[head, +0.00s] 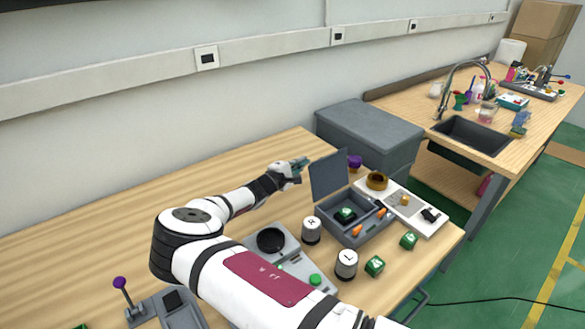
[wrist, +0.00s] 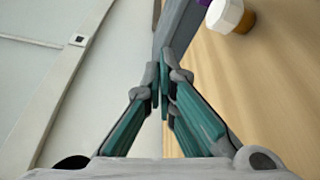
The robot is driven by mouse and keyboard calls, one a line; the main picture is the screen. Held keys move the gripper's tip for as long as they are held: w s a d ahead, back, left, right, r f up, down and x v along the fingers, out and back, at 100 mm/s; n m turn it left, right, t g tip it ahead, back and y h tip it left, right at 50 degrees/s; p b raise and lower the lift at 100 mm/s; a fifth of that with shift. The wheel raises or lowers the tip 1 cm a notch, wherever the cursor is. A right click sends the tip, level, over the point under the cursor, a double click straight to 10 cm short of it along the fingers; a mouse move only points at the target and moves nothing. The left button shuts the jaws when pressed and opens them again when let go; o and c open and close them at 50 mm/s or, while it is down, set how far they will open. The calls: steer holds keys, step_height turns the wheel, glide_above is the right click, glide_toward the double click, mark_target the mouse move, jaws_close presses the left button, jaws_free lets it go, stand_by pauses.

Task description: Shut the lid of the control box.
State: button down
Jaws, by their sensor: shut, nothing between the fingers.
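The control box (head: 352,238) is a grey box on the wooden table, with its lid (head: 328,175) standing open, roughly upright at the box's back left side. A green cube and orange pieces show inside it. My gripper (head: 303,163) is shut and empty, at the back left of the lid near its upper left edge. In the wrist view the teal fingers (wrist: 163,75) meet, and a grey strip, which seems to be the lid's edge (wrist: 176,28), lies just ahead of them. I cannot tell whether they touch.
Canisters marked R (head: 311,231) and L (head: 346,264) stand in front of the box, with green cubes (head: 374,266) nearby. A white tray (head: 425,223) with small items lies to the right. A large grey case (head: 368,133) stands behind. The table's back left is clear.

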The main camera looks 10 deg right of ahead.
mark_target(327, 173)
steer(key=shift+s+d+r+p, duration=0.25)
steer(key=shift+s+d+p, duration=0.35)
steer(key=shift+s+d, duration=0.1)
steer(key=shift+s+d+r+p, duration=0.25)
steer(key=shift+s+d+p, duration=0.3)
steer(key=shift+d, duration=0.15)
